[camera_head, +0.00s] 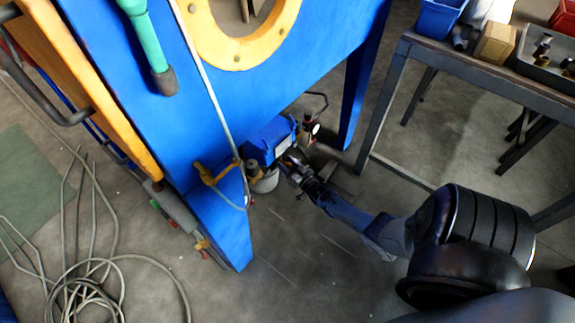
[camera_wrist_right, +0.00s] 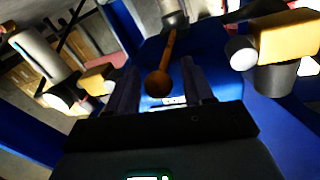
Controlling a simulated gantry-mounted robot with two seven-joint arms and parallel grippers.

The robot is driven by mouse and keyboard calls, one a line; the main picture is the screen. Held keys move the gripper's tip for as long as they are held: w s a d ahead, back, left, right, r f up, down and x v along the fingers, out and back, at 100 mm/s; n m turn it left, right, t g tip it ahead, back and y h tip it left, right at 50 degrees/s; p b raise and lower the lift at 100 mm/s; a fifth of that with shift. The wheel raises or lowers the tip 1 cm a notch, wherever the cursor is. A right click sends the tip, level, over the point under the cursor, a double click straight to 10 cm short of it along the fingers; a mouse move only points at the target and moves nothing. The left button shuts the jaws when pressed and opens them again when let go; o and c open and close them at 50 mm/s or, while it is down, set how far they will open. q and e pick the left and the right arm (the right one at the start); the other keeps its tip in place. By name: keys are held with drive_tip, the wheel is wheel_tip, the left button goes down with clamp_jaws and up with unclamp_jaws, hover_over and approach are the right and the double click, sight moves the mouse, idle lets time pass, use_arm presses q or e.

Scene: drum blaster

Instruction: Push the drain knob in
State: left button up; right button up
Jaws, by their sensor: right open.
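My right gripper (camera_head: 294,170) is down at the small fittings beside the blue box (camera_head: 270,140) low on the blue machine. In the right wrist view its two dark fingers stand apart, with a gap between them. A brown rod with a round ball end (camera_wrist_right: 158,84) shows in that gap, ball toward me; it may be the drain knob. I cannot tell whether the fingers touch it. In the head view the gripper and fittings hide the knob. My left gripper is not in view.
The blue machine (camera_head: 180,90) has a yellow ring (camera_head: 240,50) on top. A round gauge (camera_head: 315,128) sits just beyond the gripper. A yellow valve (camera_head: 215,172) with a thin hose is left of it. A metal-framed table (camera_head: 480,75) stands right. Hoses (camera_head: 95,265) lie on the left floor.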

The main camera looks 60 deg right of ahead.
drive_tip(key=shift+s, duration=0.1)
drive_tip(key=shift+s+a+p, duration=0.2)
drive_tip(key=shift+s+p, duration=0.15)
drive_tip(key=shift+s, duration=0.15)
drive_tip(key=p+v, duration=0.4)
drive_tip(key=v, duration=0.5)
drive_tip(key=shift+s, duration=0.3)
drive_tip(key=shift+a, duration=0.15)
